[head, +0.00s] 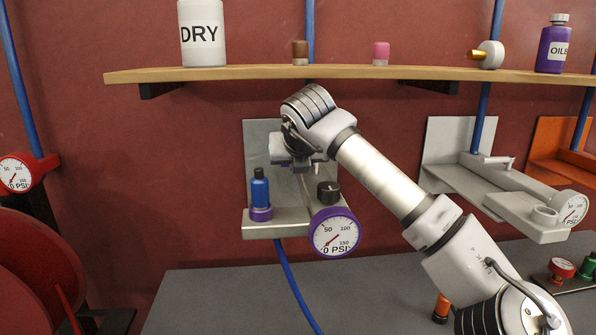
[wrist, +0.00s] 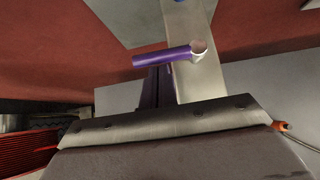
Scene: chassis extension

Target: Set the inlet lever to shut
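The middle wall unit has a grey backplate (head: 262,140) and a grey block (head: 262,230) with a purple-rimmed gauge (head: 334,233), its needle pointing low left. In the wrist view a purple lever (wrist: 160,57), apparently the inlet lever, sticks out to the left from a pale round end, crosswise to a grey bar (wrist: 195,85). In the head view my arm hides this lever. My gripper (head: 297,160) is in front of the backplate, above the block. I cannot see contact with the lever.
A blue bottle (head: 260,188) and a black knob (head: 328,191) stand on the block. A wooden shelf (head: 350,73) runs above my gripper. A second grey unit (head: 530,215) is at the right, a red reel (head: 35,270) at the left. The grey bench (head: 220,300) below is mostly clear.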

